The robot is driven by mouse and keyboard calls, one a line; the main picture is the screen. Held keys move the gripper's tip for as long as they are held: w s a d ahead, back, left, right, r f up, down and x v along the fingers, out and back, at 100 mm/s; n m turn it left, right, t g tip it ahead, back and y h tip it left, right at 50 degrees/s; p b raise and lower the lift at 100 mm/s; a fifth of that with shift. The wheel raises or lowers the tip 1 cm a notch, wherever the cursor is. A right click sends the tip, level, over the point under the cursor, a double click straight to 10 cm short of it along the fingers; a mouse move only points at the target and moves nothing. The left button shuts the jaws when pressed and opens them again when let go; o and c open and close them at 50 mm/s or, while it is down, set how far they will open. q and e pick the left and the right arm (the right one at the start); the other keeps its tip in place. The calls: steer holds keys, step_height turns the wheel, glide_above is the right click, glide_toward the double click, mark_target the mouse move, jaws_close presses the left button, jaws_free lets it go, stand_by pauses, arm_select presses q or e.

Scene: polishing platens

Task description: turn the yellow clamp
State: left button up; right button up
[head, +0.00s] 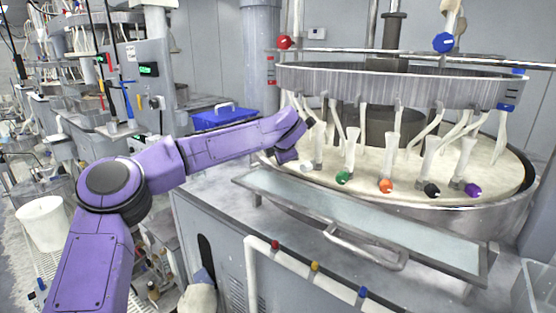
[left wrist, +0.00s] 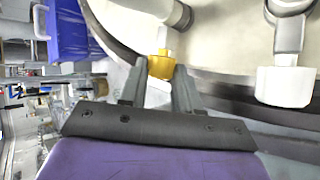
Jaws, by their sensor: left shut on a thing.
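The yellow clamp (left wrist: 162,65) shows in the left wrist view, at the rim of the pale polishing platen. My left gripper (left wrist: 160,80) is shut on it, with one grey fingertip on each side. A silver-white post rises from the clamp. In the head view my left arm reaches in from the left and its hand (head: 286,155) is at the left edge of the platen (head: 335,172). The yellow clamp is hidden behind the hand there. My right gripper is not in view.
A white clamp (left wrist: 287,86) sits beside the yellow one. Green (head: 343,178), orange (head: 386,186), black (head: 432,190) and purple (head: 472,190) clamps follow along the rim. A metal ring (head: 400,85) hangs above. A blue box (head: 222,117) stands behind my arm.

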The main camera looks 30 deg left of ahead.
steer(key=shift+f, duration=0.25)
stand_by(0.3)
arm_select(q)
steer(key=o, duration=1.1)
steer(key=shift+w, duration=0.1)
steer(key=shift+c, duration=0.2)
steer(key=shift+f, duration=0.1)
steer(key=shift+f, duration=0.1)
